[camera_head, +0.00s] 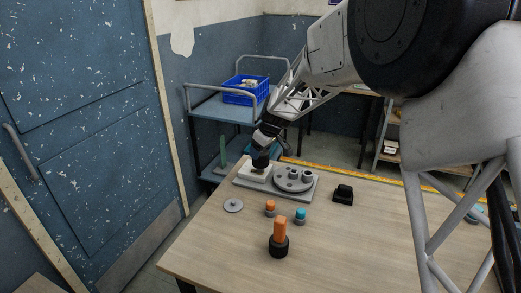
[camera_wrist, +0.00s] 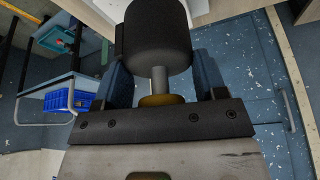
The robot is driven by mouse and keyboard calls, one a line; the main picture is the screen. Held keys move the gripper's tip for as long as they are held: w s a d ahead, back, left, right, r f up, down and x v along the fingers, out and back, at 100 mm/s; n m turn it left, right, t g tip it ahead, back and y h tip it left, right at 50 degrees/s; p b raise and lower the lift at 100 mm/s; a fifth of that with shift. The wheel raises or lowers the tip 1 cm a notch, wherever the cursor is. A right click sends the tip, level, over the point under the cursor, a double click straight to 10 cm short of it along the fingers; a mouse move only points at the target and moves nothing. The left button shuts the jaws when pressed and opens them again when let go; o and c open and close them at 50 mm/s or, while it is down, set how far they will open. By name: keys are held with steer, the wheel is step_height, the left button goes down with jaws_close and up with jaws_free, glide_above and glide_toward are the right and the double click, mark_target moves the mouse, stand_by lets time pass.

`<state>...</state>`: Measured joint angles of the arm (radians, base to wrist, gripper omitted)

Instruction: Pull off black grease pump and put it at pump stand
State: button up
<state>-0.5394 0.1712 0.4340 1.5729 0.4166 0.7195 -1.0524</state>
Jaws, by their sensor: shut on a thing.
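In the head view the black pump (camera_head: 260,162) shows only as a small dark shape under the gripper, close to the white block (camera_head: 254,172). I cannot tell whether it touches the block. A small black notched block (camera_head: 343,194), possibly the pump stand, sits right of the plate.
A grey round fixture (camera_head: 294,181) is on the plate. A grey disc (camera_head: 233,205), an orange-topped piece (camera_head: 270,207), a teal-topped piece (camera_head: 300,215) and an orange-handled black tool (camera_head: 279,238) stand in front. A cart with a blue crate (camera_head: 245,91) is behind. The table's right front is clear.

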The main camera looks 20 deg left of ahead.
steer(key=shift+r, duration=0.6)
stand_by(0.4)
steer(key=o, duration=0.9)
steer(key=c, duration=0.8)
steer(key=shift+o, duration=0.2)
steer(key=shift+r, duration=0.1)
steer(key=shift+r, duration=0.1)
steer(key=shift+r, duration=0.8)
